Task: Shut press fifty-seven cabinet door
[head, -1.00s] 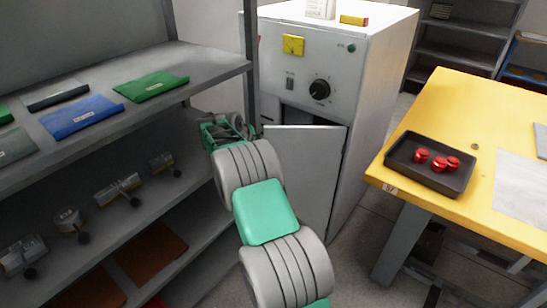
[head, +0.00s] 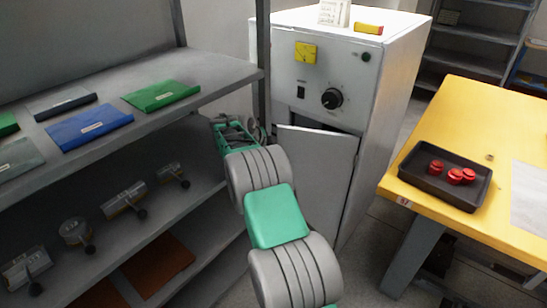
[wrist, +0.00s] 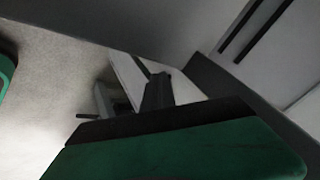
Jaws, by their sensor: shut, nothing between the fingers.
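The press cabinet (head: 390,90) is a pale grey box with a black knob and a yellow gauge on its front. Its lower door (head: 315,180) is a plain grey panel standing ajar, with a dark gap along its top and right edges. My gripper (head: 235,130) is at the far end of my arm, left of the door, beside the shelf post. In the wrist view my gripper's dark fingers (wrist: 157,92) are together and empty. Whether they touch the door cannot be told.
A grey shelf unit (head: 215,80) with folders and metal parts stands close on the left. A yellow table (head: 475,105) stands on the right, with a black tray (head: 415,183) of red caps (head: 455,176). Some floor is clear between the cabinet and the table.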

